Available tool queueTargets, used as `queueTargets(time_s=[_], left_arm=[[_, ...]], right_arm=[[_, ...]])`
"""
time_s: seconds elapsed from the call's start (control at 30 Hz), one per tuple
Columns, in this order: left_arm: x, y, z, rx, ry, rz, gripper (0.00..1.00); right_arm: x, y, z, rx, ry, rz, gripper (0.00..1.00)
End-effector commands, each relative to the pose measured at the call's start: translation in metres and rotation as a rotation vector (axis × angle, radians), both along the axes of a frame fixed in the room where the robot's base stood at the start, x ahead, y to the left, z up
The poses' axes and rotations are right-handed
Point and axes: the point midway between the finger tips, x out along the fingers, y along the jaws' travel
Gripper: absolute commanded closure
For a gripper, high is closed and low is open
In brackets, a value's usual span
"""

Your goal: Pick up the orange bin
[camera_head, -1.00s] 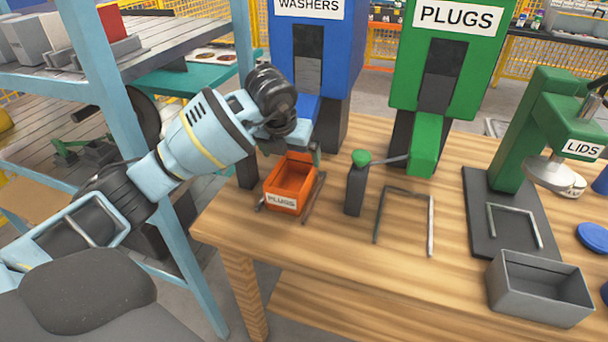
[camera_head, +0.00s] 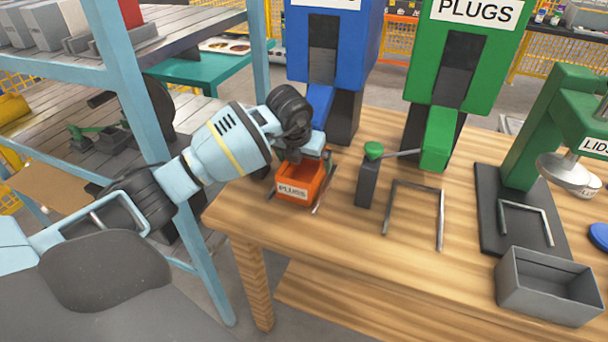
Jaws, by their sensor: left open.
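The orange bin (camera_head: 298,192) with a white "PLUGS" label stands upright near the left end of the wooden table, within a thin metal frame. My left gripper (camera_head: 308,162) is directly above and behind the bin, pointing down at its far side. Its jaws are open, and the wrist partly hides them. One finger shows near the bin's back right rim. I cannot tell whether the fingers touch the bin. My right gripper is not in view.
A blue washer dispenser (camera_head: 335,45) and a green plug dispenser (camera_head: 465,60) stand behind the bin. A black post with a green knob (camera_head: 374,150) is to its right. A grey bin (camera_head: 548,285) sits at the table's front right. A blue shelf post (camera_head: 135,100) is at left.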

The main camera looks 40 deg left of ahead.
Motion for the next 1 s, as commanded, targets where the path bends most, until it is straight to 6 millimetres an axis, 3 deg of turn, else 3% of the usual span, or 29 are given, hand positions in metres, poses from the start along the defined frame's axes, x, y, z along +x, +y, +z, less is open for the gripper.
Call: queueTargets(time_s=[1.0], left_arm=[[0.0022,0.0008,-0.0111,0.000,0.000,0.000,0.00]], right_arm=[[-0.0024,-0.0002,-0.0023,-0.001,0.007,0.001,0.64]])
